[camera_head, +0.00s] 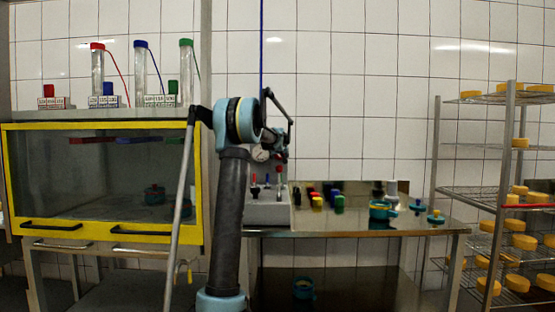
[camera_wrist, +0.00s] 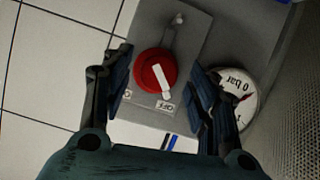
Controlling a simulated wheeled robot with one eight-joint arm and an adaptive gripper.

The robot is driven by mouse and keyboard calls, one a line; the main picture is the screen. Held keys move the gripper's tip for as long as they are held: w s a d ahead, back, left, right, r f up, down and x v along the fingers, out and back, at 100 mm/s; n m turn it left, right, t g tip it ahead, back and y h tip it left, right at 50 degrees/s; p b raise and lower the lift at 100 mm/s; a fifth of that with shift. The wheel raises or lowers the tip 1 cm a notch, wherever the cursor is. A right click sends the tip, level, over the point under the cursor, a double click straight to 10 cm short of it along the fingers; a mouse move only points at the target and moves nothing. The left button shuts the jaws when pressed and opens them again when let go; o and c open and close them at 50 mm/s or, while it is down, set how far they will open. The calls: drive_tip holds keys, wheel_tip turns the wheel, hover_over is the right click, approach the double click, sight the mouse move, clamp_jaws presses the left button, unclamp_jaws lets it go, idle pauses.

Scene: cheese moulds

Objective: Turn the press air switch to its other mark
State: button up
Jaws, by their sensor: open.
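The press air switch (camera_wrist: 155,70) is a red round knob with a white bar handle on a grey plate (camera_wrist: 190,42), in the wrist view. The lower end of the bar points at the OFF label (camera_wrist: 165,106). Another small label (camera_wrist: 128,94), hard to read, sits at the plate's left edge. My gripper (camera_wrist: 161,64) is open, one finger on each side of the knob, with gaps visible to both sides. In the head view my gripper (camera_head: 281,158) is above the grey control box (camera_head: 268,212); the knob cannot be made out there.
A gauge (camera_wrist: 238,88) reading 0 bar lies close to the right finger. A yellow-framed cabinet (camera_head: 100,238) is at left, a cheese rack (camera_head: 506,150) at right.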

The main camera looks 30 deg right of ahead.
drive_tip(key=shift+w+d+f, duration=0.25)
drive_tip(key=shift+w+d, duration=0.05)
drive_tip(key=shift+w, duration=0.15)
drive_tip(key=shift+c, duration=0.3)
drive_tip(key=c, duration=1)
